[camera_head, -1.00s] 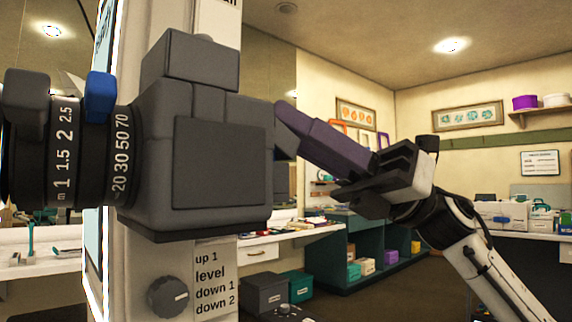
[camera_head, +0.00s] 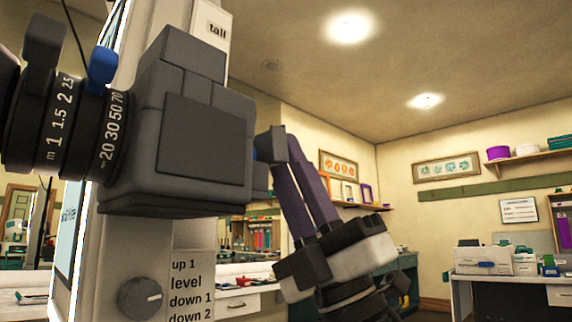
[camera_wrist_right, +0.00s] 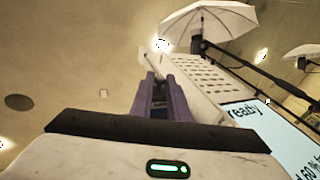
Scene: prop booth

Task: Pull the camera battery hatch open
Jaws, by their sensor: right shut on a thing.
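The large dark grey camera (camera_head: 205,145) stands at the left in the head view, its ribbed black lens (camera_head: 65,135) pointing left. A small grey flap, which I take to be the battery hatch (camera_head: 270,144), stands out at its right rear side. A bit of blue shows between flap and body. My right gripper (camera_head: 285,150) reaches up from below right with long purple fingers, shut on the flap at their tips. In the right wrist view the purple fingers (camera_wrist_right: 161,92) reach ahead; what lies between their tips is hard to make out. My left gripper is out of view.
A white column with a labelled knob (camera_head: 140,298) stands close below and behind the camera. A desk with boxes (camera_head: 490,262) is at the far right. An umbrella (camera_wrist_right: 205,20) and a lit screen (camera_wrist_right: 270,130) show in the wrist view. Space right of the camera is open.

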